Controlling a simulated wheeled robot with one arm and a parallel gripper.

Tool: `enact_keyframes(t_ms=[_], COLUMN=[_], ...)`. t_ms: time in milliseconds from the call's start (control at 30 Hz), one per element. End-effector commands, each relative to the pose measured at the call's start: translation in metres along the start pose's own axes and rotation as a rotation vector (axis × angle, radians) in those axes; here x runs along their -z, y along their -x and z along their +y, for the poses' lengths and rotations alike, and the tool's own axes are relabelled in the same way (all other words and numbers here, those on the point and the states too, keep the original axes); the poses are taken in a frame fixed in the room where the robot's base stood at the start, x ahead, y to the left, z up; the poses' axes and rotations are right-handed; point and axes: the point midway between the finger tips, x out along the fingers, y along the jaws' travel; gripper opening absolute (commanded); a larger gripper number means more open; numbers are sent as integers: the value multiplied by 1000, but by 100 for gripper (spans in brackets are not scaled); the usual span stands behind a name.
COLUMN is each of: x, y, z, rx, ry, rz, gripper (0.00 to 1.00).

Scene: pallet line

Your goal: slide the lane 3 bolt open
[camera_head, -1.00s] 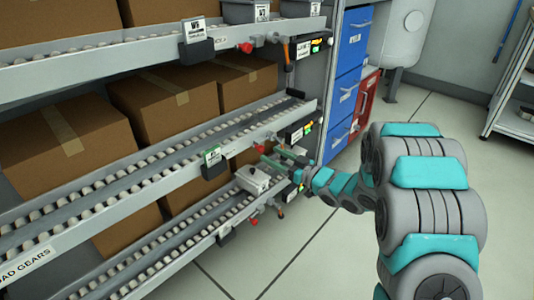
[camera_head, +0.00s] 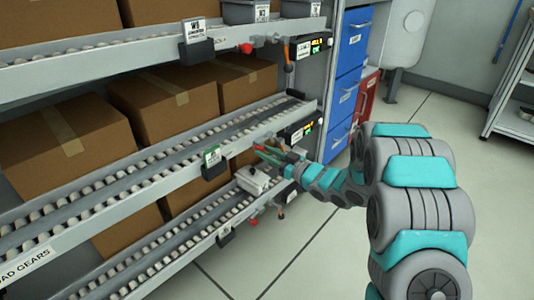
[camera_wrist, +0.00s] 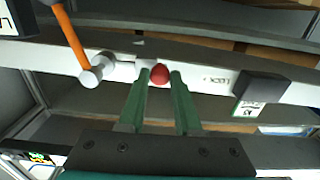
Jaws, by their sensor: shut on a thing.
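The bolt's red knob (camera_wrist: 159,75) shows in the wrist view between the tips of my green fingers, on a pale rail (camera_wrist: 200,78). My gripper (camera_wrist: 160,82) is shut on this knob. In the head view my gripper (camera_head: 265,153) reaches from the right to the front edge of the middle roller lane (camera_head: 160,155). The knob is hard to make out there behind the fingers. A "LOCK" marking (camera_wrist: 217,80) is on the rail to the right of the knob in the wrist view. I cannot read a lane number.
An orange lever (camera_wrist: 72,42) on a white pivot stands left of the fingers. A black tag holder (camera_wrist: 262,88) is to the right. Other red knobs are on the upper (camera_head: 246,48) and lower (camera_head: 253,221) lanes. Floor is clear right.

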Motion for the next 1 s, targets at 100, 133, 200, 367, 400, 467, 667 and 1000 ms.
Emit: enact_keyframes(t_ms=[100,133,200,367,400,467,667,1000], x=[0,0,0,0,0,0,0,0], y=[0,0,0,0,0,0,0,0], z=[0,0,0,0,0,0,0,0], rx=[0,0,0,0,0,0,0,0], ry=[0,0,0,0,0,0,0,0], rz=[0,0,0,0,0,0,0,0], gripper=[6,3,0,0,0,0,0,0])
